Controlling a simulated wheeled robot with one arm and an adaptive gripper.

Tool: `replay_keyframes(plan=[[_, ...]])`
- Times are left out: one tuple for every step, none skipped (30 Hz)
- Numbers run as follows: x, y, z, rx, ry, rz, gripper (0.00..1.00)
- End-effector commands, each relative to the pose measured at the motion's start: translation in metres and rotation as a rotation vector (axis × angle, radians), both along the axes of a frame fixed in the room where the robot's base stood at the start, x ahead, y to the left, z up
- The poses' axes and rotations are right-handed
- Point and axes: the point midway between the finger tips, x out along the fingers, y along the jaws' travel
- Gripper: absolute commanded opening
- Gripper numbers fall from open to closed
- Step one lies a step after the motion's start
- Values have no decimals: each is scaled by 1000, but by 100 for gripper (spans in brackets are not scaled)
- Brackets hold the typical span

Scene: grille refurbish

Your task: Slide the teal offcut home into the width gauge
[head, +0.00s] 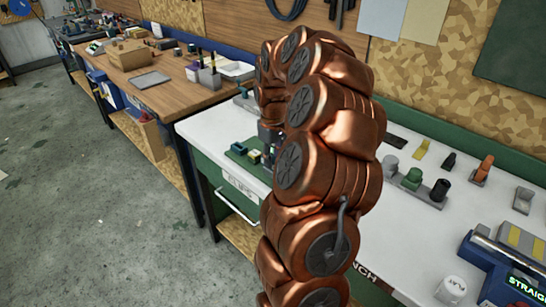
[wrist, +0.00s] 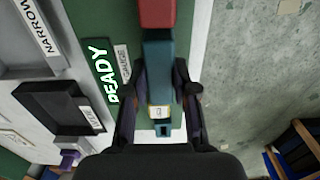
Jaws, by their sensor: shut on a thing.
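The teal offcut (wrist: 158,75) is between the fingers of my gripper (wrist: 159,66) in the wrist view, over the green board of the width gauge (wrist: 95,22). My gripper is shut on it. A red block (wrist: 157,13) lies in line with its far end; I cannot tell whether they touch. A small pale-labelled part (wrist: 160,112) shows at its near end. A lit panel (wrist: 98,70) beside it reads READY. In the head view my arm hides most of the gripper and offcut; part of the green gauge board (head: 238,156) shows to the left.
A dark tray (wrist: 62,105) and a grey tray marked NARROW (wrist: 22,48) are left of the gauge in the wrist view. Floor (wrist: 245,75) shows beyond the bench edge on the right. Several small blocks, one of them orange (head: 483,168), stand on the white bench right of my arm.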

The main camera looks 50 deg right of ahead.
Motion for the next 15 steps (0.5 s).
replay_keyframes(plan=[[0,0,-2,0,0,0,0],[0,0,-2,0,0,0,28],[0,0,-1,0,0,0,32],[0,0,-1,0,0,0,36],[0,0,-1,0,0,0,39],[0,0,-1,0,0,0,43],[0,0,-1,0,0,0,46],[0,0,-1,0,0,0,49],[0,0,-1,0,0,0,53],[0,0,-1,0,0,0,56],[0,0,-1,0,0,0,57],[0,0,-1,0,0,0,57],[0,0,-1,0,0,0,57],[0,0,-1,0,0,0,57],[0,0,-1,0,0,0,57]])
